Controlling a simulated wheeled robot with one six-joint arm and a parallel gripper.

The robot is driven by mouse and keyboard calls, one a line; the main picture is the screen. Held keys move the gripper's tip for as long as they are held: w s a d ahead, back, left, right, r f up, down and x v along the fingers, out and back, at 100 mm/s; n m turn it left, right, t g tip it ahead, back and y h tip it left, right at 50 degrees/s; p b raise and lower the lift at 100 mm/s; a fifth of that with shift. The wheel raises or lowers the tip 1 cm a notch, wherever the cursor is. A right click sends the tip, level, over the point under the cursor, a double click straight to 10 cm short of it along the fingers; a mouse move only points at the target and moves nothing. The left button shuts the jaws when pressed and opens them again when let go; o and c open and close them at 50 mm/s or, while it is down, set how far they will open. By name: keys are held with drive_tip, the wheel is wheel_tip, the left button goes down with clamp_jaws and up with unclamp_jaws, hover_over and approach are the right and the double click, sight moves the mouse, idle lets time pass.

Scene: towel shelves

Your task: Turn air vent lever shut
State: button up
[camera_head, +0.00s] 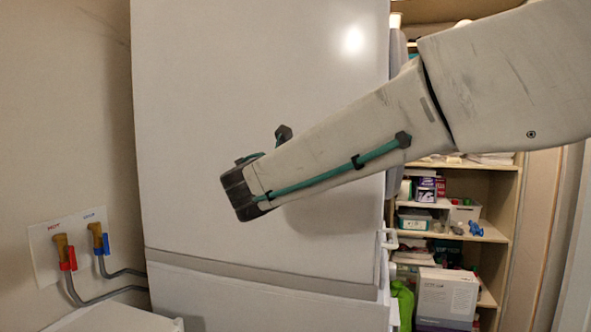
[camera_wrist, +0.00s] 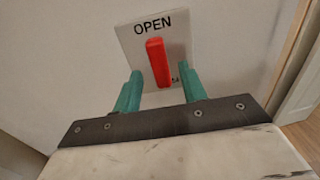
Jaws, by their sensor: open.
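The air vent lever (camera_wrist: 158,62) is a red bar on a pale square plate (camera_wrist: 178,38) in the wrist view. It stands nearly upright, its top end just under the word OPEN. Lettering at the plate's lower right is mostly hidden by a finger. My gripper (camera_wrist: 163,75) has two green fingers, apart and empty. They point towards the plate, one on each side of the lever's lower part. I cannot tell whether they touch the plate. The lever and plate do not show in the head view.
In the head view a tall white cabinet (camera_head: 200,120) stands behind my arm. At left, two taps with red (camera_head: 68,258) and blue (camera_head: 104,243) parts sit on a wall plate. Filled shelves (camera_head: 492,238) stand at right. The wrist view shows a door frame (camera_wrist: 283,65) at right.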

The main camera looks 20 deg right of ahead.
drive_tip(key=shift+x, duration=1.1)
clamp_jaws()
drive_tip(key=shift+m, duration=0.4)
drive_tip(key=m, duration=1.6)
drive_tip(key=shift+m, duration=0.7)
